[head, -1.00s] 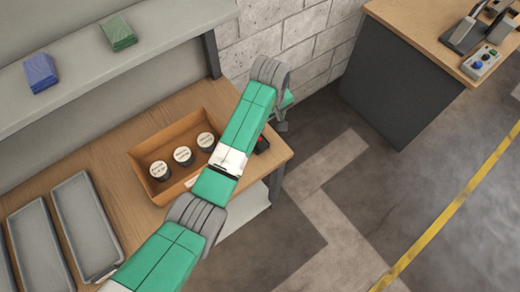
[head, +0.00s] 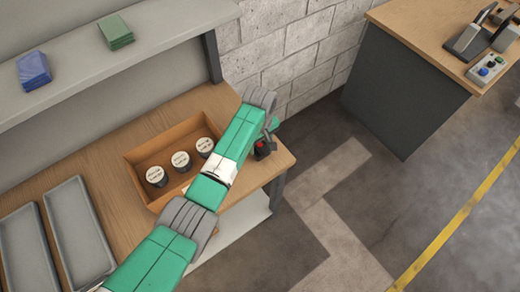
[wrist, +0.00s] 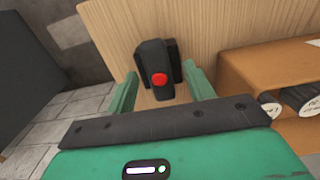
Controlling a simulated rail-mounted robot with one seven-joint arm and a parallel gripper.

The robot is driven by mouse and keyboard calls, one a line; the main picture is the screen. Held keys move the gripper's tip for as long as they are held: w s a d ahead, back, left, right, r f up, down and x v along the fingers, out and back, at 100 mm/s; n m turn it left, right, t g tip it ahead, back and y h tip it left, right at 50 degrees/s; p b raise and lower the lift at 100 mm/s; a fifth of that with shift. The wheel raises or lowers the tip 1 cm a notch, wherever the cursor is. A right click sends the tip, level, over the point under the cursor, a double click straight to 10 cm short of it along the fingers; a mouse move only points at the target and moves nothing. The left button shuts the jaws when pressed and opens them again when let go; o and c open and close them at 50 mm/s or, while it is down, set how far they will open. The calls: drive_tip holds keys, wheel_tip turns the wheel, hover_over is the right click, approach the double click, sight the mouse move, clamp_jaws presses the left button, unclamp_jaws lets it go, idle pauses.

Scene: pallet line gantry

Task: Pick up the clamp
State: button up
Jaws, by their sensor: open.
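The clamp (head: 263,149) is a small black thing with a red spot. It sits at the right end of the wooden bench, partly hidden by my arm in the head view. In the wrist view the clamp (wrist: 153,58) stands on the wood just ahead of my gripper (wrist: 162,80), its red spot facing the camera. My green fingers are open, one on each side of the clamp's lower part. Whether they touch it I cannot tell. In the head view my gripper is mostly hidden behind my wrist.
An open brown box (head: 133,161) holding 3 dark, white-topped cylinders stands left of the clamp; it also shows at right in the wrist view (wrist: 235,72). Grey trays (head: 78,228) lie at left. A shelf (head: 175,28) runs above the bench.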

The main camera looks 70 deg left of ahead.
drive_tip(key=shift+f, duration=0.2)
idle(0.6)
drive_tip(key=c, duration=0.8)
